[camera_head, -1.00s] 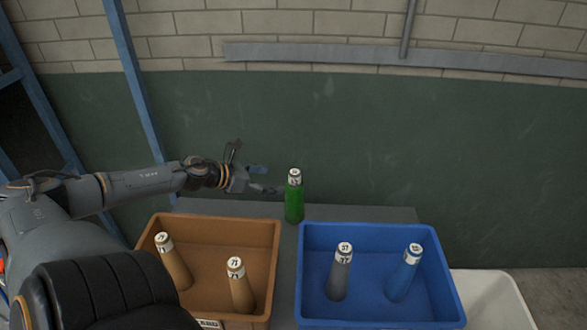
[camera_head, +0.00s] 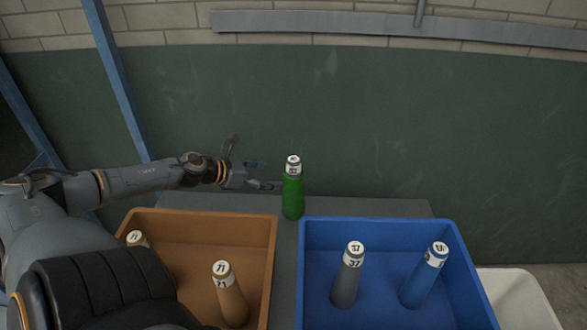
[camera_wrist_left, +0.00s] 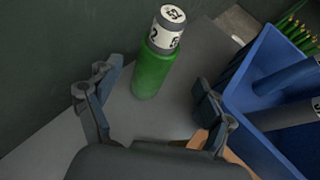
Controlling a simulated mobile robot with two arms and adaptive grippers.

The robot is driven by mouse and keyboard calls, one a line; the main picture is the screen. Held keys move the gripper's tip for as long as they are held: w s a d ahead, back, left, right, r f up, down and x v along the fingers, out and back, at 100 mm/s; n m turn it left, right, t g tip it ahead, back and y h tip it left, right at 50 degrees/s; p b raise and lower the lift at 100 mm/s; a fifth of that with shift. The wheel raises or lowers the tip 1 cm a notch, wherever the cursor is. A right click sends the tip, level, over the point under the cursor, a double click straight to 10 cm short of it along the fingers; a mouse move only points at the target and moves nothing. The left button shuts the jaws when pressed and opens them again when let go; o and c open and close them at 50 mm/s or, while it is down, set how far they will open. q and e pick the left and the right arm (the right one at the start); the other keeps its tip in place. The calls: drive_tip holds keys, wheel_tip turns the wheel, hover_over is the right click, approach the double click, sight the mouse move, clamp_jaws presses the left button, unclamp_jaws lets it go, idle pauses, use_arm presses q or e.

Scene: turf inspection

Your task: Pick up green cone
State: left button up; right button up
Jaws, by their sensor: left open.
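The green cone (camera_head: 293,192) is a bottle-like shape with a white numbered top. It stands upright on the grey table behind the two bins, and in the left wrist view it shows ahead of the fingers (camera_wrist_left: 153,70). My left gripper (camera_head: 262,176) is open and empty, just left of the cone in the head view. In the left wrist view its two fingers (camera_wrist_left: 150,98) are spread, with the cone beyond and between them. No contact with the cone shows. My right gripper is not in view.
An orange-brown bin (camera_head: 262,245) holds tan cones (camera_head: 231,300). A blue bin (camera_head: 385,228) holds a grey cone (camera_head: 346,285) and a blue cone (camera_head: 418,284). A white container (camera_head: 520,300) stands at the right. A green wall (camera_head: 400,120) rises behind the grey table (camera_head: 375,207).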

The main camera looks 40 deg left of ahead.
sight(288, 175)
use_arm(q)
drive_tip(key=shift+w+d+f+b, duration=0.25)
drive_tip(key=shift+w+f+b, duration=0.05)
drive_tip(key=shift+w+b, duration=0.25)
drive_tip(key=shift+b+x, duration=0.6)
drive_tip(key=shift+x, duration=0.3)
drive_tip(key=shift+w, duration=0.3)
drive_tip(key=shift+b+x, duration=0.35)
drive_tip(key=shift+x, duration=2.05)
drive_tip(key=shift+w+d+p, duration=0.1)
drive_tip(key=shift+w+p, duration=0.25)
drive_tip(key=shift+p, duration=0.15)
drive_tip(key=p+x, duration=0.1)
drive_tip(key=x, duration=0.3)
drive_tip(key=shift+w+r, duration=0.1)
drive_tip(key=shift+r, duration=0.05)
drive_tip(key=shift+w+f, duration=0.25)
